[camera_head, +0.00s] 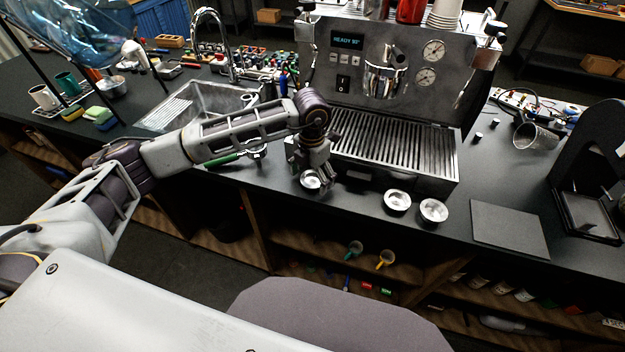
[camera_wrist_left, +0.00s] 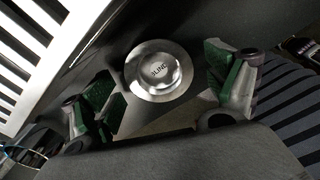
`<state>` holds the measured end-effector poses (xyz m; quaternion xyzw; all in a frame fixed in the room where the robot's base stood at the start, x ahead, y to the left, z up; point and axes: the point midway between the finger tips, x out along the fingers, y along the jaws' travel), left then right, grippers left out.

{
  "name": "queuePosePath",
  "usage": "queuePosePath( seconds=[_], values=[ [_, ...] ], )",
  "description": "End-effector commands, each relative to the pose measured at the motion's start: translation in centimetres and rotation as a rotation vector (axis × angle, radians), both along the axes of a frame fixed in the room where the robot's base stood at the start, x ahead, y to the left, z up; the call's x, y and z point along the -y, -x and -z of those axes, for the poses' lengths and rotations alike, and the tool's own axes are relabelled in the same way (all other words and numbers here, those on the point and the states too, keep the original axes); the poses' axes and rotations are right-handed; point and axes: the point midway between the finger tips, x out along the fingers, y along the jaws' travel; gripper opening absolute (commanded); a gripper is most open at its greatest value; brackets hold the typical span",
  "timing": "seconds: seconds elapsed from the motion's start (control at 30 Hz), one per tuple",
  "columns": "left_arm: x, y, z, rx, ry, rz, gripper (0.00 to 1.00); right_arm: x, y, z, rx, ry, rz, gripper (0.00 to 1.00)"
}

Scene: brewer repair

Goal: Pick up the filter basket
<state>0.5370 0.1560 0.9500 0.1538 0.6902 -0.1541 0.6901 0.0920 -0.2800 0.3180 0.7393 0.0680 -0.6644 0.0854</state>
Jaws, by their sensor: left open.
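Three small round metal filter baskets stand on the dark counter in front of the espresso machine. The leftmost filter basket (camera_head: 311,180) is directly below my left gripper (camera_head: 314,171). The other two, the middle basket (camera_head: 397,201) and the right basket (camera_head: 433,210), stand close together to the right. In the left wrist view a shiny round basket (camera_wrist_left: 158,72) with small lettering inside lies between the spread green-padded fingers of my left gripper (camera_wrist_left: 165,85). The gripper is open, with visible gaps to the basket. My right gripper is not in view.
The espresso machine (camera_head: 385,110) with its slatted drip tray (camera_head: 390,143) stands just behind. A green-handled tool (camera_head: 222,160) lies left, near the sink (camera_head: 190,105). A flat dark mat (camera_head: 509,229) lies right. The counter's front edge is close to the baskets.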

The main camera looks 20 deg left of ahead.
Motion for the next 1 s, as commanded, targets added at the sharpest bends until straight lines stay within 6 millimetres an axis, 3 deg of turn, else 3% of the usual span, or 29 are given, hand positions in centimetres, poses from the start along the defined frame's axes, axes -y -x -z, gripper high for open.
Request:
queuePosePath(
  seconds=[0.27, 0.63, 1.0],
  values=[
    [0.0, 0.0, 0.0, 0.0, 0.0, 0.0, 0.87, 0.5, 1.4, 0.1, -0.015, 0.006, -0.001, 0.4],
    [0.0, 0.0, 0.0, 0.0, 0.0, 0.0, 0.41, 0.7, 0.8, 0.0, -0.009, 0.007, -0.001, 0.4],
    [0.0, 0.0, -0.2, 0.0, 0.0, 0.0, 0.39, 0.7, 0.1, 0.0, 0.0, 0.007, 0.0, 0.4]
  ],
)
